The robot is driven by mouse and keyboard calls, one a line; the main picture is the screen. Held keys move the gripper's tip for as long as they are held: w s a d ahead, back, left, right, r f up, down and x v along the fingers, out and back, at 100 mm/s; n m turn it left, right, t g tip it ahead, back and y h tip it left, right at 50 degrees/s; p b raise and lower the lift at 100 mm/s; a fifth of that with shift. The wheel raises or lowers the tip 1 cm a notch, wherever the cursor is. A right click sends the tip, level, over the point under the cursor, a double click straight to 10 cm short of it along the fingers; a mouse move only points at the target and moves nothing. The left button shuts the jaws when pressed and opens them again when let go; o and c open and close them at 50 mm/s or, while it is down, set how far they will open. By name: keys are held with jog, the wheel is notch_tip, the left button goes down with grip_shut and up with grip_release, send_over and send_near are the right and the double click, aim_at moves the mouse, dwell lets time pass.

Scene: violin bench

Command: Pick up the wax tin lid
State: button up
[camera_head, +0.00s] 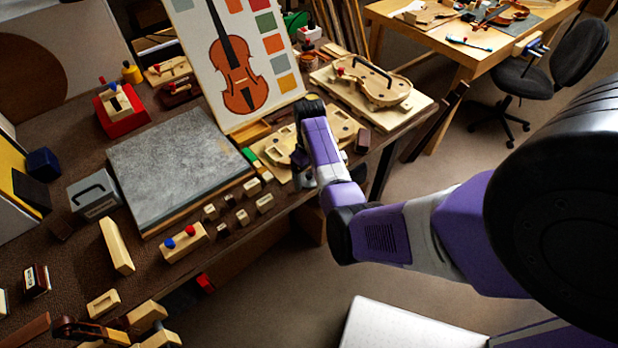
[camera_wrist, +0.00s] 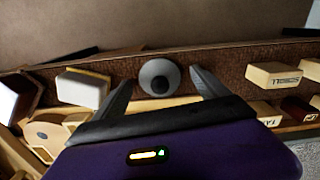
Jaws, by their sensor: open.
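A round grey lid with a dark knob at its centre, which looks like the wax tin lid (camera_wrist: 147,70), sits on the brown bench top in the wrist view. My gripper (camera_wrist: 161,76) is open, with one dark finger to each side of the lid. The lid shows between the fingertips, and I see no finger touching it. Whether a tin is under it is hidden. In the head view my gripper (camera_head: 304,180) is low over the bench's front edge, beside a wooden violin form. The lid cannot be made out there.
In the wrist view a cream-topped block (camera_wrist: 82,88) stands left of the fingers and a lettered wooden block (camera_wrist: 273,75) right. In the head view a grey slab (camera_head: 170,160), small wooden blocks (camera_head: 264,203) and a violin poster (camera_head: 235,60) are near my arm.

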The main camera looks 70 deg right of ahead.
jog(key=shift+f, duration=0.1)
jog(key=shift+c, duration=0.4)
jog(key=c, duration=1.3)
jog(key=shift+c, duration=0.2)
